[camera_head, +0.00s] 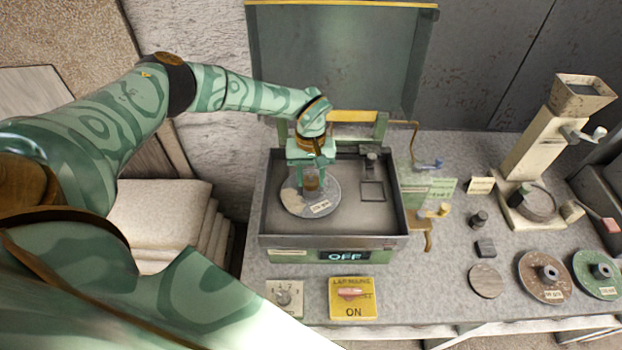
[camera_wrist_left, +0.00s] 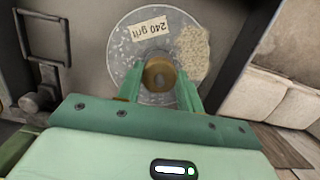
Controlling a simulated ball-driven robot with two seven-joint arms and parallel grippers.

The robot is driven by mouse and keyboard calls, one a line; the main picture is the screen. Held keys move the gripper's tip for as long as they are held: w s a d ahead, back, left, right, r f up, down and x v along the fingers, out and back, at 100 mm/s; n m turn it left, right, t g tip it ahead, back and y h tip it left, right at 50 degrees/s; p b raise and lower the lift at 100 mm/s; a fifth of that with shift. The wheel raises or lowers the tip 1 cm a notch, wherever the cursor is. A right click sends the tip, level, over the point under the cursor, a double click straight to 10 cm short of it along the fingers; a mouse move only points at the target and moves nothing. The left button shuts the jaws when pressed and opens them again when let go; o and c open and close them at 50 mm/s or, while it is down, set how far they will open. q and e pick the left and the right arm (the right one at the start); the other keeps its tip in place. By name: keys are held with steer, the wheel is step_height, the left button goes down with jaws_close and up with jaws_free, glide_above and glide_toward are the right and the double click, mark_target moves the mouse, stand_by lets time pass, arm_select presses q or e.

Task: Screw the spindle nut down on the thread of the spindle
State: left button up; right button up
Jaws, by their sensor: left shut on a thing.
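The spindle nut (camera_head: 312,184) is brass-coloured and round, at the middle of a grey grinding disc (camera_head: 293,205) lying in the machine's basin. My left gripper (camera_head: 312,180) points down over the disc and is shut on the nut. In the left wrist view the nut (camera_wrist_left: 159,74) sits between the two green fingers, with a dark round centre. The disc (camera_wrist_left: 125,50) there carries a "240 grit" label and a pale speckled patch. The spindle and its thread are hidden by the nut and fingers. My right gripper is not in view.
The basin wall (camera_head: 330,241) surrounds the disc; its display (camera_head: 345,256) reads OFF. A raised lid (camera_head: 340,60) stands behind. A yellow mains switch plate (camera_head: 352,298) reads ON. Brown (camera_head: 535,285) and green (camera_head: 590,285) discs lie right, near a cream hand-cranked device (camera_head: 535,150).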

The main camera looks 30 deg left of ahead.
arm_select(q)
steer(key=m, duration=0.3)
steer(key=shift+m+y+b, duration=0.3)
steer(key=shift+b, duration=0.1)
steer(key=m, duration=0.2)
steer(key=shift+m, duration=0.4)
steer(key=o, duration=1.1)
steer(key=shift+c, duration=1.2)
